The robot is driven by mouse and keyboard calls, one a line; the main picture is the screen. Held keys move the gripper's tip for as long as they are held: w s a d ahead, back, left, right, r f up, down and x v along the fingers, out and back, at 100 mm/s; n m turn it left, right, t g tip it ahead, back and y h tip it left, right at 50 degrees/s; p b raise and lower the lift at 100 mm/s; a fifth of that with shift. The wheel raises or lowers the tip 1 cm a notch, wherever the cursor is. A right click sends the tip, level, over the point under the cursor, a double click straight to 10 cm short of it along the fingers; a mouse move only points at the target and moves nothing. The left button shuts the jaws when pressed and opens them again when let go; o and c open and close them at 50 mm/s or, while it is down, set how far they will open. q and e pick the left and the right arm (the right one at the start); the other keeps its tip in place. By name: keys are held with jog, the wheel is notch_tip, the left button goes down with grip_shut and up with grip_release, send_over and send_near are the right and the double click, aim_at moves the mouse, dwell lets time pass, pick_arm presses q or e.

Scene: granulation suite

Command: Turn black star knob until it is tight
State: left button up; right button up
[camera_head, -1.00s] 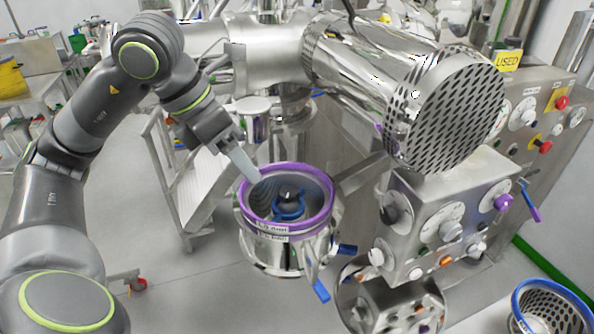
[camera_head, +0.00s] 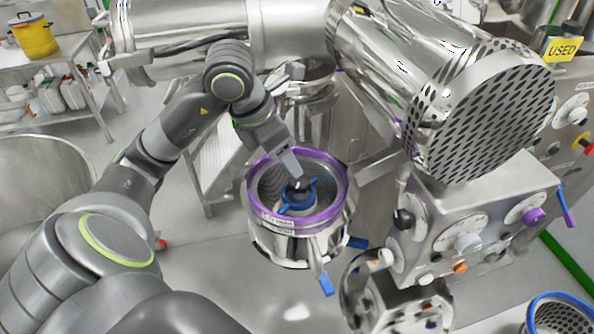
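A steel bowl with a purple rim (camera_head: 341,190) stands in the middle of the view. Inside it sits a blue star-shaped part (camera_head: 298,204) with a small dark knob (camera_head: 300,186) on top at its centre. My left gripper (camera_head: 289,166) reaches in over the far rim, pointing down at the knob, with its light grey tip just above or beside it. I cannot tell whether it touches the knob. Its fingers overlap from this angle, so I cannot tell whether they are apart. My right gripper is not in view.
A large perforated steel drum end (camera_head: 485,115) hangs at the right. Below it is a control box (camera_head: 470,235) with several dials. A blue lever (camera_head: 326,284) sticks out under the bowl. A blue-rimmed basket (camera_head: 560,316) stands at bottom right.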

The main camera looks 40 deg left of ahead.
aim_at(298, 181)
pick_arm(q)
jog(key=p+x, duration=0.1)
jog(key=x, duration=0.5)
jog(key=shift+s+d+f, duration=0.1)
jog(key=shift+f, duration=0.2)
jog(key=shift+d+f, duration=0.1)
jog(key=shift+f, duration=0.45)
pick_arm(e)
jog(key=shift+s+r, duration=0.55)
pick_arm(q)
jog(key=c, duration=1)
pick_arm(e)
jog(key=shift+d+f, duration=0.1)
